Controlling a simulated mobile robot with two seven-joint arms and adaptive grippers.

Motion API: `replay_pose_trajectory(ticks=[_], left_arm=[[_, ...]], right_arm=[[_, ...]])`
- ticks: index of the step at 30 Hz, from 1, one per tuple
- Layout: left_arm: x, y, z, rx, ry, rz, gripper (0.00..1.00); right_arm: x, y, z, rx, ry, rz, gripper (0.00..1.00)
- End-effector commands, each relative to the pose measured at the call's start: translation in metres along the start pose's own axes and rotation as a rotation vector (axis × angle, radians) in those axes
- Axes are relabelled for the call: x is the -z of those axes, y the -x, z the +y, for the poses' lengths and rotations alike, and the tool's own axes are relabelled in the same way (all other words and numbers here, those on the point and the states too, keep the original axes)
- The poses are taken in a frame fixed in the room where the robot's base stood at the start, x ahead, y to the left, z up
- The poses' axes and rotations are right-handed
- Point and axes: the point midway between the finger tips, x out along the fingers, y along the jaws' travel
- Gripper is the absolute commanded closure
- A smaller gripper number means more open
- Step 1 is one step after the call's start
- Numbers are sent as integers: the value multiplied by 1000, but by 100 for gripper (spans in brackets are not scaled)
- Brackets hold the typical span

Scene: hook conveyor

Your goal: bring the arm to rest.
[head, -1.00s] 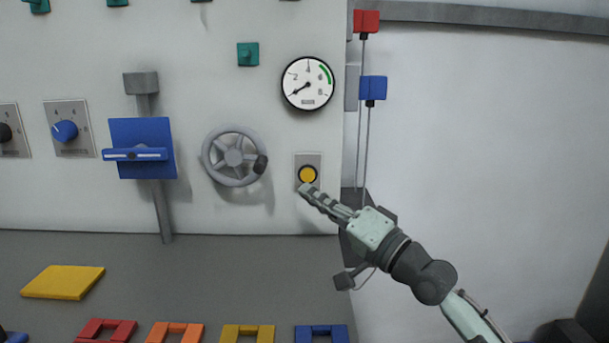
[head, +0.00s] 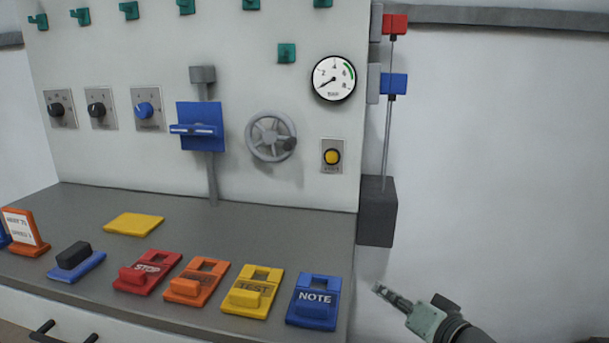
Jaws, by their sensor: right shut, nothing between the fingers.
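My right gripper (head: 392,296) is shut and empty at the lower right of the head view. It is in front of the white wall, just right of the grey bench's right edge and apart from everything. Its arm comes in from the lower right corner. The yellow push button (head: 332,157) on the panel is up and left of it, with clear space between. The blue NOTE tag (head: 314,302) on the bench is the closest item to its left. My left gripper is not in the view.
The grey bench (head: 232,231) holds red (head: 148,272), orange (head: 197,282) and yellow (head: 253,291) tags. A dark grey box (head: 377,212) hangs at the panel's right side, above the gripper. A handwheel (head: 270,136) and gauge (head: 334,79) are on the panel. The right wall area is free.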

Motion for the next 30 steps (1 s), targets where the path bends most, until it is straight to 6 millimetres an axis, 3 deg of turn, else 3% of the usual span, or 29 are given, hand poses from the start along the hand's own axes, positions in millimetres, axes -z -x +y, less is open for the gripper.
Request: replay_pose_trajectory(ticks=[1, 3, 8, 12, 15, 21, 24, 30], left_arm=[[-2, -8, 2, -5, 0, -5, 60], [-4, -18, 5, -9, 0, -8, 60], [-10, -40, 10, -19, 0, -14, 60], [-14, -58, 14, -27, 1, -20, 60], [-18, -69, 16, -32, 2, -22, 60], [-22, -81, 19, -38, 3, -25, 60], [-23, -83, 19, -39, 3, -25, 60], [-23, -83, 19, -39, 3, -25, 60]], right_arm=[[-32, 5, 29, -79, 41, -56, 100], [-70, 15, 66, -183, 111, -138, 100], [-158, 58, 141, -394, 256, -355, 100], [-229, 115, 195, -549, 366, -570, 100], [-269, 157, 222, -633, 427, -714, 100], [-311, 213, 246, -719, 496, -895, 100], [-317, 223, 250, -731, 506, -926, 100], [-318, 224, 250, -734, 509, -930, 100]])
